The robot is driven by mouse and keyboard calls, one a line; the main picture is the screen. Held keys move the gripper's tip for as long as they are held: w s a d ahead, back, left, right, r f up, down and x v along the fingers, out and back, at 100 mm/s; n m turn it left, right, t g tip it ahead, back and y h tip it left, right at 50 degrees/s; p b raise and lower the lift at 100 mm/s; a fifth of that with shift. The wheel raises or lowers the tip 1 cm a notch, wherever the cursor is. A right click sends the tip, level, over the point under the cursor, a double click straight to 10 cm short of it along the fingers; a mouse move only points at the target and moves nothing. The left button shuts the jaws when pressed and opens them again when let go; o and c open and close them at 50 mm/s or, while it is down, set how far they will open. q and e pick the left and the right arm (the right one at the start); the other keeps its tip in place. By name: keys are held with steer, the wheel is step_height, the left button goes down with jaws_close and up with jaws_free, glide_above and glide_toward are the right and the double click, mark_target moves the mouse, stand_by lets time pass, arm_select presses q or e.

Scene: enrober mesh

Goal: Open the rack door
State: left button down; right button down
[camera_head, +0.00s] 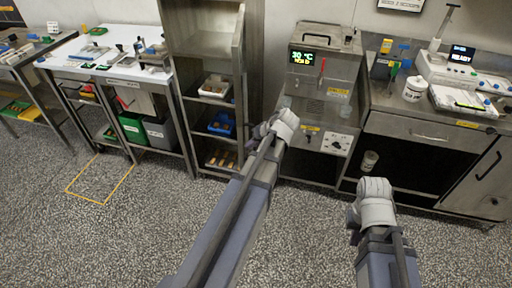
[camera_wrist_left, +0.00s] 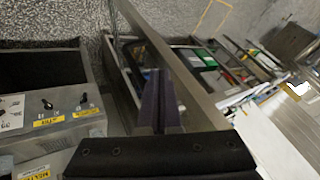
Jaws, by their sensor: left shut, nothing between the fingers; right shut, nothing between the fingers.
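The tall grey metal rack (camera_head: 205,48) stands at the centre back with open shelves showing. Its rack door (camera_head: 239,75) is seen nearly edge-on, standing out at the right of the shelves, so it is at least partly open. In the left wrist view the door (camera_wrist_left: 152,32) is a long metal strip running diagonally. My left gripper (camera_head: 264,131) is near the door's lower part; its shut fingers (camera_wrist_left: 160,100) lie beside the strip and hold nothing. I cannot tell whether they touch it. My right gripper (camera_head: 353,215) is shut and empty over the floor, apart from the rack.
A steel machine (camera_head: 325,85) with a lit display stands right of the rack; its knobbed panel (camera_wrist_left: 50,108) shows in the left wrist view. A counter (camera_head: 420,125) is further right. A workbench (camera_head: 100,65) with bins is left. The speckled floor in front is clear.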

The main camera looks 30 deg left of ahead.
arm_select(q)
steer(key=shift+a+f, duration=0.3)
steer(key=shift+f, duration=0.1)
arm_select(e)
steer(key=shift+f, duration=0.4)
arm_select(q)
steer(key=s+a+m+t, duration=0.1)
steer(key=s+a, duration=0.3)
steer(key=a, duration=0.5)
steer(key=shift+s, duration=0.2)
